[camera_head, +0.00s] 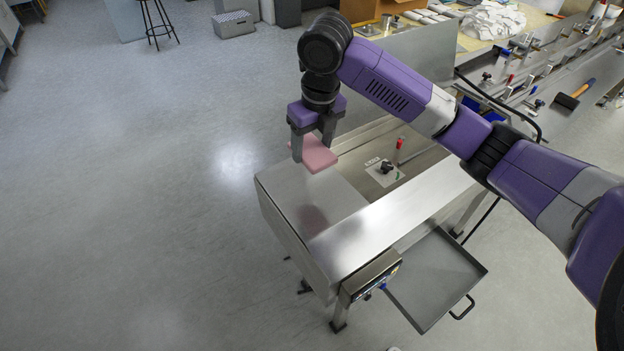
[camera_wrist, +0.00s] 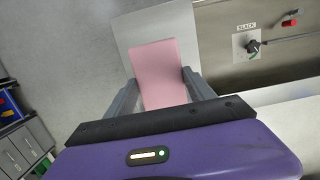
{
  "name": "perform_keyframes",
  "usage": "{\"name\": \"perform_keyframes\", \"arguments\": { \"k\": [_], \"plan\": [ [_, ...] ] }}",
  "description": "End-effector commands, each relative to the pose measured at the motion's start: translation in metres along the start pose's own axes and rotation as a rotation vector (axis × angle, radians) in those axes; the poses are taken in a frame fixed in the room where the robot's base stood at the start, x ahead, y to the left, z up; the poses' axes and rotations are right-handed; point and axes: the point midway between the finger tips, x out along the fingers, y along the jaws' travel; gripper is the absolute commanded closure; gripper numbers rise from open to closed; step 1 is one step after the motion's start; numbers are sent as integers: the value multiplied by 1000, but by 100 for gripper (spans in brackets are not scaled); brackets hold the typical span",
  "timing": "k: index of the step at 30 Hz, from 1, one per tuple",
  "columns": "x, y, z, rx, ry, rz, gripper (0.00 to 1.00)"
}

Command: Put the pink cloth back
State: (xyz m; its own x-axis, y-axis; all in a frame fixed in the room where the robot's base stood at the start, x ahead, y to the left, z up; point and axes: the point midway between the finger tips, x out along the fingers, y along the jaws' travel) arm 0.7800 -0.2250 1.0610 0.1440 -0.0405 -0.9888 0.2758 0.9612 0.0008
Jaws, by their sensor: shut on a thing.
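The pink cloth (camera_head: 318,154) is a flat, folded rectangle. My gripper (camera_head: 312,150) is shut on it, with one finger on each side, near the far left corner of the steel machine top (camera_head: 300,195). The cloth appears to be held above the metal; a soft pinkish reflection shows on the steel below it. In the wrist view the cloth (camera_wrist: 156,72) lies between the two grey fingers (camera_wrist: 160,90) and reaches out past them.
A panel with a black knob (camera_head: 386,167) and a red-handled lever (camera_head: 399,145) stand right of the cloth. An open grey tray (camera_head: 436,280) sticks out low at the front. A hammer (camera_head: 575,94) lies on the line at right. The near steel top is clear.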

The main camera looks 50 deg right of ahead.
Motion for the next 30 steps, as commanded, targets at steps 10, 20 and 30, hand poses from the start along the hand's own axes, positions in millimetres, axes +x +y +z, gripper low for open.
{"name": "perform_keyframes", "arguments": {
  "k": [10, 20, 30],
  "plan": [
    [71, 0, -12, 2, 2, 0, 75],
    [97, 0, -15, 2, 2, 0, 75],
    [125, 0, -19, 0, 0, -1, 75]
  ]
}}
